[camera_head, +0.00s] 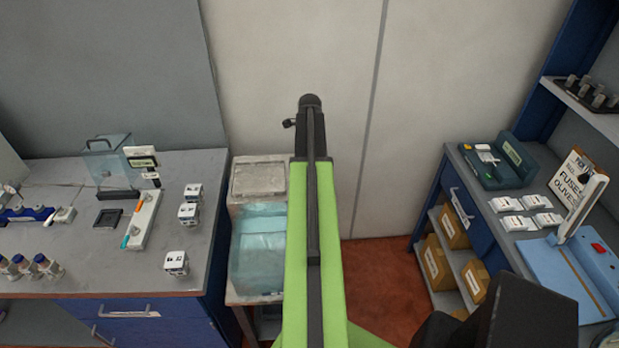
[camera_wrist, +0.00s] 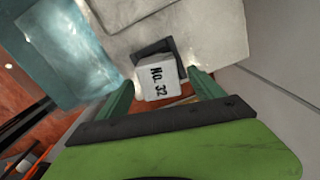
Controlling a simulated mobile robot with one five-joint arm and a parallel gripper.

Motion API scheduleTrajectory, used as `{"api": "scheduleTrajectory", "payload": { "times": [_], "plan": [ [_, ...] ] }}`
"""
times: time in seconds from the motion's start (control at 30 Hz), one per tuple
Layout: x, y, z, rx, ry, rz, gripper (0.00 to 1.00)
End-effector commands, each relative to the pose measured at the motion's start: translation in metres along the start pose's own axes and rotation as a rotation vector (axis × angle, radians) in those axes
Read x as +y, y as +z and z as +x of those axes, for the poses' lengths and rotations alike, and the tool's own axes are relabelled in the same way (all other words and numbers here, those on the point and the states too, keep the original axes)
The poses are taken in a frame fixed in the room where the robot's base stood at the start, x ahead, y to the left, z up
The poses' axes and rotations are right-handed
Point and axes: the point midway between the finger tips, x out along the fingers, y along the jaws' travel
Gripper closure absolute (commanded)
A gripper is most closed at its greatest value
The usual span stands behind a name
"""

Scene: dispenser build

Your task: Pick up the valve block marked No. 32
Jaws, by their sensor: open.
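The white valve block (camera_wrist: 160,82) marked "No. 32" shows in the wrist view, with its lettered face towards the camera. A dark square piece (camera_wrist: 148,49) shows just behind it. My gripper (camera_wrist: 163,88) is open, with one green finger to the left of the block and one to the right. I cannot tell whether either finger touches it. In the head view my arm hides this block and my gripper. Three white blocks, an upper one (camera_head: 193,191), a middle one (camera_head: 188,213) and a lower one (camera_head: 176,263), stand on the left bench; their marks are unreadable.
A pale lidded box (camera_head: 258,177) and a light-blue translucent bin (camera_head: 258,250) stand between the left bench (camera_head: 75,283) and my arm. A right bench (camera_head: 462,172) holds white packs, a blue board and a sign. A pale wall (camera_head: 290,50) closes the back.

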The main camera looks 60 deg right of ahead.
Motion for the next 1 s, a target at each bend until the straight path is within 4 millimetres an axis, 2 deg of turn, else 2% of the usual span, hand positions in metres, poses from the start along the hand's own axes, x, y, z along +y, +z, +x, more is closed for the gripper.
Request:
{"api": "scheduleTrajectory", "payload": {
  "times": [0.03, 0.2, 0.47, 1.0],
  "plan": [
    [0.001, 0.001, 0.018, 0.0, 0.0, 0.0, 0.24],
    [0.001, 0.001, 0.042, 0.0, 0.0, 0.0, 0.24],
    [0.001, 0.001, 0.038, 0.0, 0.0, 0.001, 0.25],
    [0.001, 0.0, 0.039, 0.0, 0.001, 0.002, 0.96]
  ]
}}
